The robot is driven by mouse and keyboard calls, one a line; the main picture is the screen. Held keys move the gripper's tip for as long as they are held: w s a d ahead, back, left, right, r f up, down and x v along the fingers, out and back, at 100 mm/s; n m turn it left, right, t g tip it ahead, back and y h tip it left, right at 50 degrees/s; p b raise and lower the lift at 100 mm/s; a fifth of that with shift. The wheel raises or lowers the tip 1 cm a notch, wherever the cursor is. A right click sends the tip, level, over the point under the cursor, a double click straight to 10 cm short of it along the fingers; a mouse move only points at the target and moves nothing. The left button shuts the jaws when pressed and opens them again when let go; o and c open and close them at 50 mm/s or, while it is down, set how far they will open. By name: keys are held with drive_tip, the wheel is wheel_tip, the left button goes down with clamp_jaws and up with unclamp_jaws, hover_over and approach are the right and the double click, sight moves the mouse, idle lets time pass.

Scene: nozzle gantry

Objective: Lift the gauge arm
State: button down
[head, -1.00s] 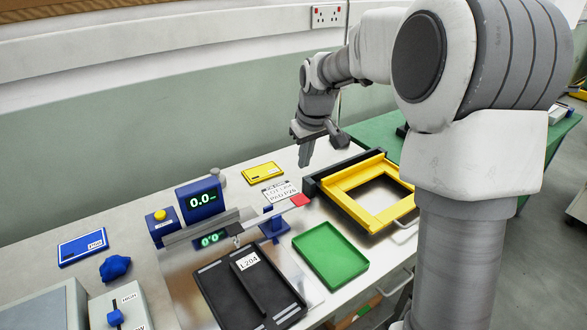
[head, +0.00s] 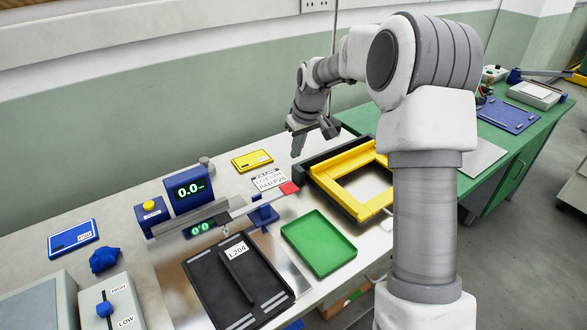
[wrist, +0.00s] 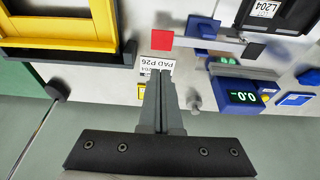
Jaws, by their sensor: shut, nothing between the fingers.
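The gauge arm (head: 255,203) is a thin grey bar with a red end tab (head: 289,188). It reaches out over a small blue stand (head: 264,214) from the blue gauge with the green "0.0" display (head: 188,190). In the wrist view the red tab (wrist: 162,39) lies just beyond my fingertips, with the bar (wrist: 212,42) running right to a dark block. My gripper (head: 297,150) points down behind the red tab, above the bench and apart from the arm. Its fingers (wrist: 160,76) are together with nothing between them. Whether the bar touches the stand is unclear.
A yellow frame in a black holder (head: 338,190) stands right of the red tab. A green tray (head: 318,243) and a black tray labelled L204 (head: 212,282) lie in front. A white label card (head: 268,180) and yellow card (head: 252,160) lie behind the arm.

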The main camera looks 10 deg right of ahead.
sight(294, 188)
drive_tip(key=x, duration=0.8)
drive_tip(key=s+p+x, duration=0.1)
drive_tip(key=x, duration=0.4)
drive_tip(key=shift+d+f, duration=0.1)
drive_tip(key=shift+f, duration=0.3)
drive_tip(key=shift+d+f+y, duration=0.2)
drive_tip(key=shift+f+y, duration=0.1)
drive_tip(key=f+b, duration=0.2)
drive_tip(key=b, duration=0.1)
drive_tip(key=shift+w+d+f+g, duration=0.1)
drive_tip(key=shift+d+f+g, duration=0.1)
drive_tip(key=shift+f+g, duration=0.1)
drive_tip(key=shift+y, duration=0.3)
